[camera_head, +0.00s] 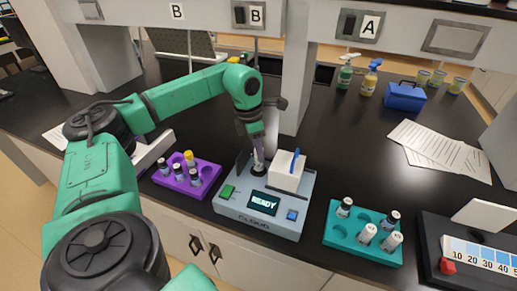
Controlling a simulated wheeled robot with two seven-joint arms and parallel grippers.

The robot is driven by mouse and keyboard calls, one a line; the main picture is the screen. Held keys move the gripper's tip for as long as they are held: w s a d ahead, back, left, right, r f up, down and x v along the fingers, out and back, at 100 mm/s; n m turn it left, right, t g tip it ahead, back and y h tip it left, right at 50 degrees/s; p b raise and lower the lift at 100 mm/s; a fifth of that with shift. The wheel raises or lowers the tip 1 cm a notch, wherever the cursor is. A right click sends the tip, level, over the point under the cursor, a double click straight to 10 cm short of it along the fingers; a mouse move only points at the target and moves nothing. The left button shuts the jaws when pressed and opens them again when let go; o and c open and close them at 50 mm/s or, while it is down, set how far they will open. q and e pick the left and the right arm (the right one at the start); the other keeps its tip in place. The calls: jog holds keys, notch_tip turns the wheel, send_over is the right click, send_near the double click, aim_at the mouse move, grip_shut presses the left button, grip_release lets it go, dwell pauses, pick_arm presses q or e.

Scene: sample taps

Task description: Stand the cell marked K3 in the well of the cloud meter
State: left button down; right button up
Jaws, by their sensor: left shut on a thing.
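The cloud meter (228,207) is a grey-blue box near the front edge of the bench. Its screen reads READY, with a green button at left and a blue one at right. A white block-like cover (287,173) with a blue handle stands on its right part. My left gripper (258,160) points down over the dark well (258,170) at the meter's back left. It is shut on a small pale cell that is mostly hidden by the fingers. I cannot read its mark or tell how deep it sits. My right gripper is not in view.
A purple rack (207,183) with several vials is left of the meter. A teal rack (374,246) with several vials is at right. A dark board with a number scale (480,255) lies farther right. Spray bottles (345,75), a blue box (404,97) and papers (440,148) lie behind.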

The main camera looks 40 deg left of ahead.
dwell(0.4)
pick_arm(q)
jog(key=shift+f+b, duration=0.55)
jog(key=shift+f, duration=0.2)
jog(key=shift+f+b, duration=0.6)
jog(key=shift+f, duration=0.2)
jog(key=shift+r, duration=0.1)
jog(key=c, duration=0.5)
grip_release()
jog(key=shift+s, duration=0.1)
jog(key=shift+c, duration=0.2)
